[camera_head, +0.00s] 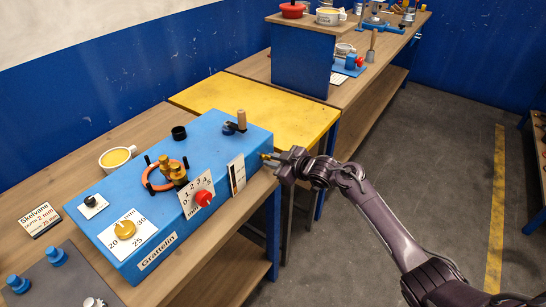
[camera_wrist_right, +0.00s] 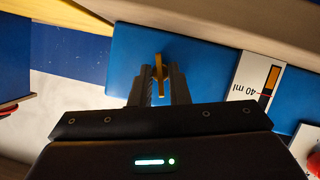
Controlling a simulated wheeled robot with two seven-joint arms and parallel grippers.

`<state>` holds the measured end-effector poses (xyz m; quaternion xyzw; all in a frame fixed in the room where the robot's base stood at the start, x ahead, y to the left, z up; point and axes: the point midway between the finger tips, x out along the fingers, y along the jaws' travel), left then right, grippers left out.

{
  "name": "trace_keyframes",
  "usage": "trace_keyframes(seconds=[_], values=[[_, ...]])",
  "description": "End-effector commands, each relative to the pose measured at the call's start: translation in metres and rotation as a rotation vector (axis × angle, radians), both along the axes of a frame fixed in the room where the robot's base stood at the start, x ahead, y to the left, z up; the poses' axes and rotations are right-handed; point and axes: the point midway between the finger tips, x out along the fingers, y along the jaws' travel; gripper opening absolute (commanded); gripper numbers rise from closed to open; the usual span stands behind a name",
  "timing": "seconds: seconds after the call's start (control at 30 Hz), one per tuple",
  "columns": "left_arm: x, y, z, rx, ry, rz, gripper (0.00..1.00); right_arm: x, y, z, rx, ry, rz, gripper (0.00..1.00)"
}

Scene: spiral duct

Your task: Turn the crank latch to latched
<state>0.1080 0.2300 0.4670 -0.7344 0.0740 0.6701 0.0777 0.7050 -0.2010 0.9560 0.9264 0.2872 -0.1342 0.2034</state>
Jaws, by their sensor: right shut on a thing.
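A blue machine box (camera_head: 150,195) labelled "Grattelin" stands on the wooden bench. A small brass-yellow lever (camera_head: 265,156) sticks out of its front face near the right end; it looks like the crank latch. My right gripper (camera_head: 279,160) reaches it from the right and is shut on it. In the right wrist view the yellow lever (camera_wrist_right: 158,68) stands between the two fingers (camera_wrist_right: 160,85) against the blue face. I cannot tell from these views whether it is latched. My left gripper is not in view.
The box top carries a wooden-handled knob (camera_head: 241,118), a black cap (camera_head: 179,132) and an orange ring (camera_head: 160,174) with brass fittings. A red knob (camera_head: 204,198) and a 40 ml gauge (camera_head: 236,174) sit left of the lever. A yellow table (camera_head: 255,105) stands behind.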

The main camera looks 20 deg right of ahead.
Motion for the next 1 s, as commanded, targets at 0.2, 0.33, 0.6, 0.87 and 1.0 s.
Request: trace_keyframes(seconds=[0.2,0.33,0.6,0.87,1.0], values=[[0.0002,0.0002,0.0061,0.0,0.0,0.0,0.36,0.0005,-0.0009,-0.0001,0.106,0.085,0.0,0.0],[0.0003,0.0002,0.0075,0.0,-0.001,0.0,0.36,0.0004,-0.001,-0.0007,0.148,0.118,0.0,0.0],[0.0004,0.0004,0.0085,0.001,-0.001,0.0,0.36,0.0004,-0.0011,-0.0013,0.189,0.15,0.0,0.0],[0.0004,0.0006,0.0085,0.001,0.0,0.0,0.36,0.0003,-0.0011,-0.0017,0.192,0.154,0.0,0.0],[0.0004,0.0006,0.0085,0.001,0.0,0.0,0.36,0.0002,-0.0012,-0.0017,0.191,0.153,0.0,0.0]])
